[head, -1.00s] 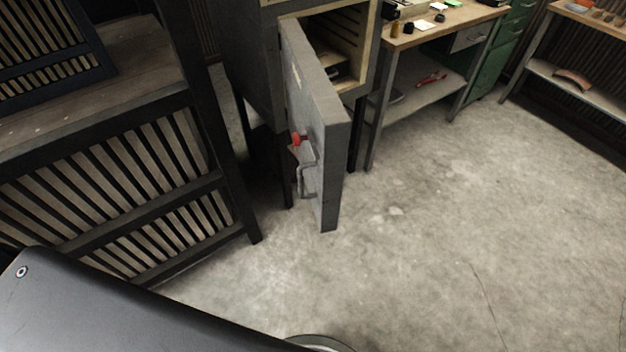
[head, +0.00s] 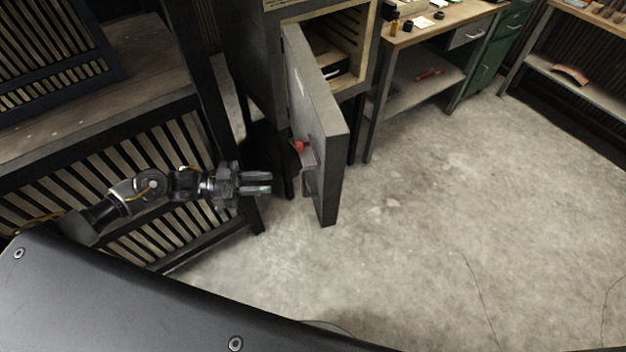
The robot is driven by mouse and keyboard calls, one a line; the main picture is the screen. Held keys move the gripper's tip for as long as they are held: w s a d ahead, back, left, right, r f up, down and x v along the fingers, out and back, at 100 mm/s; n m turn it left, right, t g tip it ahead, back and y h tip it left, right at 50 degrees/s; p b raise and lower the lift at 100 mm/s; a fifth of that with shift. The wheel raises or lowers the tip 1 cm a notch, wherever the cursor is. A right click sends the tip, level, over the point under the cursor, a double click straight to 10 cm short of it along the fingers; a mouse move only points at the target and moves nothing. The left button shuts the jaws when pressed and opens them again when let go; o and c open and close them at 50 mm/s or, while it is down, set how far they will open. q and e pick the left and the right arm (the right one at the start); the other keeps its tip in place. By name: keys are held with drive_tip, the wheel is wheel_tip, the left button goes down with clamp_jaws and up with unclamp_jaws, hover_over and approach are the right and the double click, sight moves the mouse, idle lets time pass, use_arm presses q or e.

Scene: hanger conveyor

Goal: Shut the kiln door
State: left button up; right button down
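The kiln door (head: 318,130) is a thick grey slab that stands wide open, swung out toward me from the kiln (head: 255,65). Its handle, a bent metal bar with a red knob (head: 299,146), is on the door's left face, partly hidden behind the edge of that face. My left gripper (head: 271,183) is left of the door, level with the handle's lower part. Its two fingers point right at the door with a narrow gap between them, empty and apart from the handle. My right gripper is not in view.
A slatted dark bench (head: 150,140) stands on the left, with my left arm in front of it. A dark post (head: 207,90) rises near the kiln. A workbench (head: 425,27) stands right of the kiln. The concrete floor (head: 430,220) right of the door is clear.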

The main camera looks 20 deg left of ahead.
use_arm(q)
drive_tip(key=p, duration=0.3)
hover_over(303, 194)
drive_tip(key=a, duration=0.1)
drive_tip(key=shift+w+d, duration=0.3)
drive_tip(key=shift+d, duration=0.2)
clamp_jaws()
